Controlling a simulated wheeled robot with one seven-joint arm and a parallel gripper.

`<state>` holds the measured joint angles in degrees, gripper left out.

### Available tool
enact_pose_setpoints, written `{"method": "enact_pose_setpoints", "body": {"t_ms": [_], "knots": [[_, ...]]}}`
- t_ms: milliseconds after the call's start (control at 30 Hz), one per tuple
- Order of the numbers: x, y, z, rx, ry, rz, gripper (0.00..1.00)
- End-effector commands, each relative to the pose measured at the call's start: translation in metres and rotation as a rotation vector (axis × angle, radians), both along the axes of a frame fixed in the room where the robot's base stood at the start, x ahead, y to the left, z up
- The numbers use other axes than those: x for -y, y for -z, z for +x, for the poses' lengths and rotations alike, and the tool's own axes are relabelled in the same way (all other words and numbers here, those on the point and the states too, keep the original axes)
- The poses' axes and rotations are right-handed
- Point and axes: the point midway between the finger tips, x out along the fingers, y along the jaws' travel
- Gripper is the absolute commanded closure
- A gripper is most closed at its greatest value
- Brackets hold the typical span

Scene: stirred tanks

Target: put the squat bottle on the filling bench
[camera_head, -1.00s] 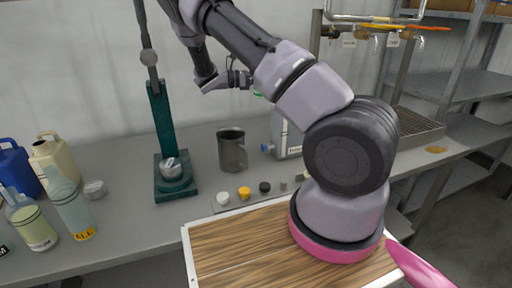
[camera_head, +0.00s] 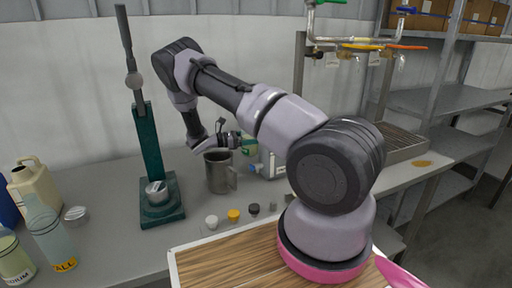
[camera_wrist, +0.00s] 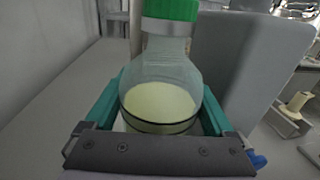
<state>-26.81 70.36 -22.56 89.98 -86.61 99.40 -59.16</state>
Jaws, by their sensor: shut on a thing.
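The squat bottle (camera_wrist: 160,95) is rounded and clear, with pale yellow-green liquid and a green cap. My gripper (camera_wrist: 160,112) is shut on it, with a teal finger on each side of its body. In the head view my gripper (camera_head: 238,139) is low over the grey bench (camera_head: 115,200), just behind and right of a grey metal mug (camera_head: 220,172). Only a green bit of the bottle (camera_head: 250,147) shows there. I cannot tell whether its base touches the bench.
A pale canister (camera_head: 270,163) stands close right of my gripper. A green press stand (camera_head: 160,200) is left of the mug. Several small caps (camera_head: 233,215) lie in front. Bottles, one marked TALL (camera_head: 50,238), stand far left. Taps (camera_head: 345,45) hang over a drain grate (camera_head: 400,145).

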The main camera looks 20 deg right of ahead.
Motion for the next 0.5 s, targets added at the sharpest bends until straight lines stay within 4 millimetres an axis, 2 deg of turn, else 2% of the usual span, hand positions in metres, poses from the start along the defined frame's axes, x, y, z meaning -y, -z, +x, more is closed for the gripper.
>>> {"method": "enact_pose_setpoints", "body": {"t_ms": [267, 500], "knots": [[0.000, 0.039, 0.000, -0.002, 0.000, 0.000, 0.88], [0.000, 0.042, 0.000, 0.000, 0.000, 0.001, 0.88]]}}
